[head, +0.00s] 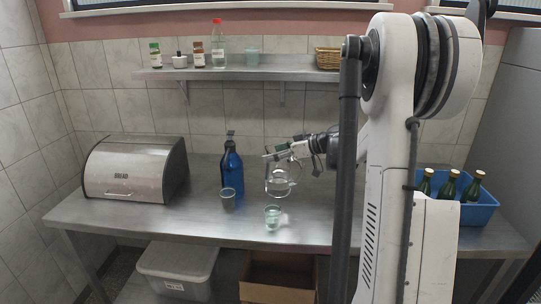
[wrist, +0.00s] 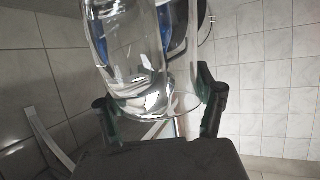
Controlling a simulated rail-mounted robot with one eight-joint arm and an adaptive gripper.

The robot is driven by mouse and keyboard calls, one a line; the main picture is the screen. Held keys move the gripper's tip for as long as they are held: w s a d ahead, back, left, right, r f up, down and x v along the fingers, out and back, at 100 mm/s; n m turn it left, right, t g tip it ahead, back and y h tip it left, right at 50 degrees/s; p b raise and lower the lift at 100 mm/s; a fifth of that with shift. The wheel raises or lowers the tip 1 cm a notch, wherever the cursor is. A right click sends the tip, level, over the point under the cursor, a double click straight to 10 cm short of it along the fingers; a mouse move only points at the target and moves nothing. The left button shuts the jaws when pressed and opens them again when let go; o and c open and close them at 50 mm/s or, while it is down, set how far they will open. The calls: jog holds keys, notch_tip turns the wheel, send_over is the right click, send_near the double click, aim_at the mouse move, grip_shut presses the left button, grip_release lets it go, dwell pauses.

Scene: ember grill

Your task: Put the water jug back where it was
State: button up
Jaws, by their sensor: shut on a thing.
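The clear glass water jug (head: 279,183) is in the middle of the metal counter area in the head view, just behind a small glass. My gripper (head: 301,148) comes from the right and is shut on the jug near its upper part. In the wrist view the jug (wrist: 140,75) fills the space between the two fingers of my gripper (wrist: 160,110), with clear water or reflections inside. The jug looks upright in the head view. I cannot tell whether its base touches the counter.
A small greenish glass (head: 273,217) stands in front of the jug. A blue crate (head: 475,212) with green bottles is at right. A wall shelf (head: 240,73) hangs above.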

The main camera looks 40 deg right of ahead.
jog(key=w+d+f+p, duration=0.1)
jog(key=w+d+f, duration=0.1)
jog(key=d+f, duration=0.4)
jog(key=shift+d+f, duration=0.15)
jog(key=shift+f, duration=0.8)
jog(key=shift+w+f, duration=0.15)
jog(key=shift+f, duration=0.05)
jog(key=o, duration=1.9)
jog(key=shift+o, duration=0.2)
jog(key=shift+r, duration=0.1)
